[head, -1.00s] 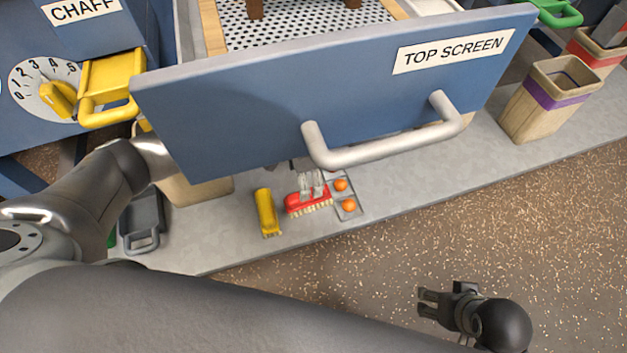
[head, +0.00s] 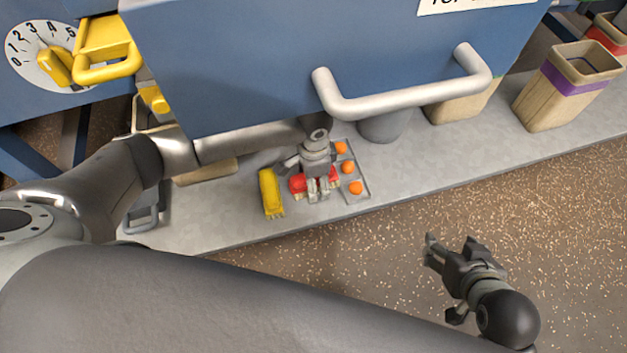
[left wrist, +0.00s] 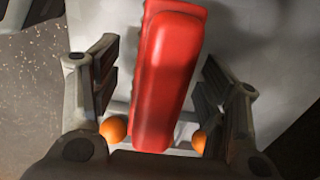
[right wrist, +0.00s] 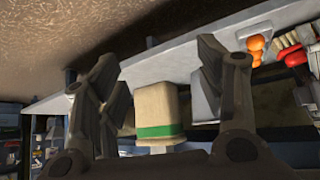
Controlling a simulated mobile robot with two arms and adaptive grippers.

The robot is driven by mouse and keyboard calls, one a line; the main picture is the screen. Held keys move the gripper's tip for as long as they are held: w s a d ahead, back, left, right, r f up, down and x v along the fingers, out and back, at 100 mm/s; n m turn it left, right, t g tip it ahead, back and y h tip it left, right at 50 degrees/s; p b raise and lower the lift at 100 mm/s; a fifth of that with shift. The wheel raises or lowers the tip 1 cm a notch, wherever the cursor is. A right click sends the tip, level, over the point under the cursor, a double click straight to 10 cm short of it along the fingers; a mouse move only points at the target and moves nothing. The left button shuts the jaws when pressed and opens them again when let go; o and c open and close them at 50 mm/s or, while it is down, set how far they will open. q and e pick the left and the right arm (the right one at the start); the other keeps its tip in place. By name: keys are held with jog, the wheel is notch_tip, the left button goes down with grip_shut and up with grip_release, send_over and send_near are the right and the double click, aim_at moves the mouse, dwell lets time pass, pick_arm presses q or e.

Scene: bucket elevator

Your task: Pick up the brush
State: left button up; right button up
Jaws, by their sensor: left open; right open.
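The red brush (head: 299,184) lies on the grey ledge, below the blue panel with the bar handle. Its pale bristles showed earlier; now my left gripper (head: 318,192) hides much of it in the head view. In the left wrist view the red back of the brush (left wrist: 168,75) lies lengthwise between the spread fingers of my left gripper (left wrist: 160,88), with gaps on both sides. My right gripper (head: 450,248) is open and empty, over the speckled floor, away from the ledge. Its open fingers also show in the right wrist view (right wrist: 158,85).
A yellow tool (head: 270,192) lies just left of the brush. A shallow tray with orange balls (head: 355,187) lies just right. The blue panel (head: 230,70) and its grey handle (head: 400,100) overhang the ledge. A purple-banded bin (head: 565,85) stands farther right.

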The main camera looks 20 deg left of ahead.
pick_arm(q)
jog(key=shift+f, duration=0.3)
pick_arm(e)
jog(key=shift+w+a+r, duration=0.2)
jog(key=shift+w+r, duration=0.15)
jog(key=shift+w, duration=0.15)
pick_arm(q)
jog(key=shift+c, duration=0.3)
jog(key=c, duration=1.2)
jog(key=shift+r, duration=0.15)
pick_arm(e)
jog(key=shift+s, duration=0.1)
